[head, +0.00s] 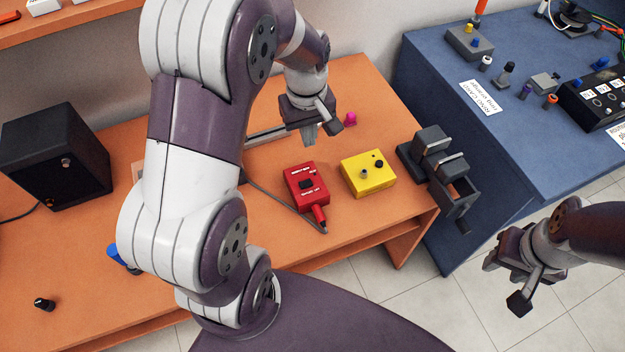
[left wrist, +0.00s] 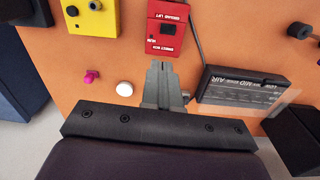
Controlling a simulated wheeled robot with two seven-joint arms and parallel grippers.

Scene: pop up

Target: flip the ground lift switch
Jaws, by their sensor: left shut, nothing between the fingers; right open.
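The red direct box (head: 298,173) lies on the orange desk (head: 375,110), with a cable plug at its near end. Its black switch (head: 306,184) also shows in the left wrist view (left wrist: 168,28), beside the "GROUND LIFT" label. Whether the switch is up or down is too small to tell. My left gripper (head: 310,140) is shut and empty, on the far side of the box. In the left wrist view its fingertips (left wrist: 159,65) are at the box's labelled edge; I cannot tell whether they touch. My right gripper (head: 503,282) is open and empty, off the desk at the right.
A yellow box (head: 368,180) stands right of the red box. A pink knob (head: 350,119) lies behind. A black clamp-like device (head: 440,165) is at the desk's right edge. A black speaker (head: 60,155) stands left. A blue table (head: 430,75) with small parts is at right.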

